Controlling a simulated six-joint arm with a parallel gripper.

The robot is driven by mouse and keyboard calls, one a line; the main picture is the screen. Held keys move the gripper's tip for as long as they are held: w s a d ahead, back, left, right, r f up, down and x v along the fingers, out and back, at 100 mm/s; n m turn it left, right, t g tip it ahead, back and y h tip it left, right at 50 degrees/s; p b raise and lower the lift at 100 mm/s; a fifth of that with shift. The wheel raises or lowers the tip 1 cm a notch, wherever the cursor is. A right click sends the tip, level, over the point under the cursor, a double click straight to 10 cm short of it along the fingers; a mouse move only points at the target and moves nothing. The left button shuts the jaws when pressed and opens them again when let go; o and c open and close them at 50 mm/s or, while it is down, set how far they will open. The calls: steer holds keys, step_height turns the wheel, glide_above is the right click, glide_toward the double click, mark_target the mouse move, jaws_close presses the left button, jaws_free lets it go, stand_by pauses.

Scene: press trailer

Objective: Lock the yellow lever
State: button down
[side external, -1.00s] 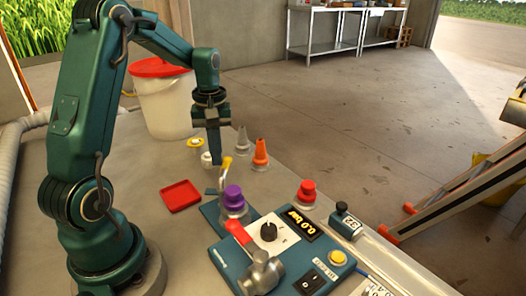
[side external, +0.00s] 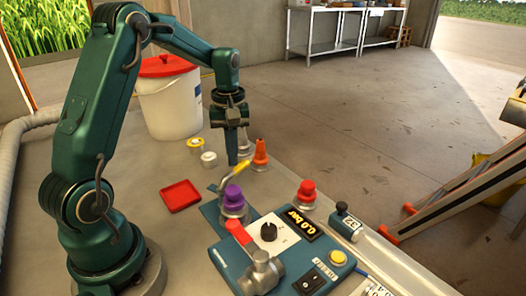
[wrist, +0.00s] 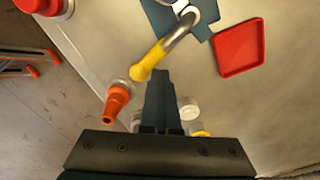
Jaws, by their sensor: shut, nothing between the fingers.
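The yellow lever (side external: 236,170) has a yellow grip on a bent metal stem, behind the purple knob on the blue panel. In the side view it leans up and to the right. In the wrist view its yellow grip (wrist: 148,62) points down-left from the metal stem. My gripper (side external: 232,161) points down right at the grip, its fingers shut and empty. In the wrist view the fingertips (wrist: 160,76) are beside the grip's end. I cannot tell whether they touch it.
An orange cone (side external: 260,154) stands close right of my gripper. A white cap (side external: 209,159) and a yellow cap (side external: 195,145) are left of it. A red tray (side external: 181,195), purple knob (side external: 233,196) and red knob (side external: 307,193) stand nearby. The red-handled valve (side external: 240,232) is in front.

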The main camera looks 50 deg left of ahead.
steer(key=shift+w+d, duration=0.5)
steer(key=shift+d, duration=0.35)
steer(key=shift+d, duration=0.25)
steer(key=shift+a, duration=0.4)
step_height(320, 180, up, 10)
stand_by(0.4)
stand_by(1.1)
